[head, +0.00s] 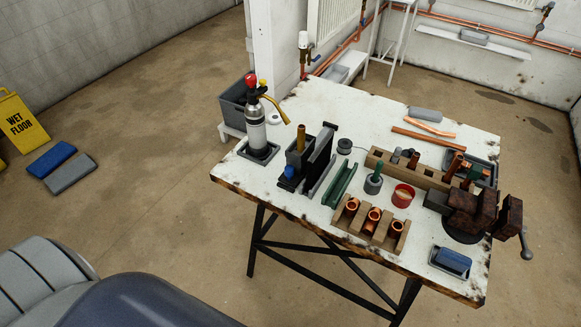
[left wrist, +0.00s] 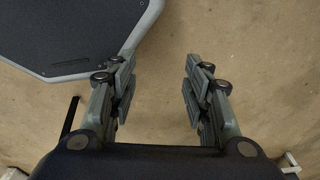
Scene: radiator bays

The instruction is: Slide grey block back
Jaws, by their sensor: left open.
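Several grey blocks show in the head view, and I cannot tell which one the task means. One grey block (head: 425,114) lies flat near the back edge of the worktable (head: 300,112). Another grey block (head: 71,173) lies on the floor at the left, beside a blue block (head: 51,159). A third grey block (head: 473,37) rests on the wall shelf at the back. My left gripper (left wrist: 160,75) is open and empty in its wrist view, with bare floor between its fingers; no block shows there. Neither gripper shows in the head view.
On the table stand a red-topped cylinder (head: 254,122), a dark upright rack (head: 318,158), a wooden holder with copper fittings (head: 371,222), a vise (head: 470,212) and a blue block in a tray (head: 451,261). A yellow wet-floor sign (head: 20,120) stands left. Floor between is clear.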

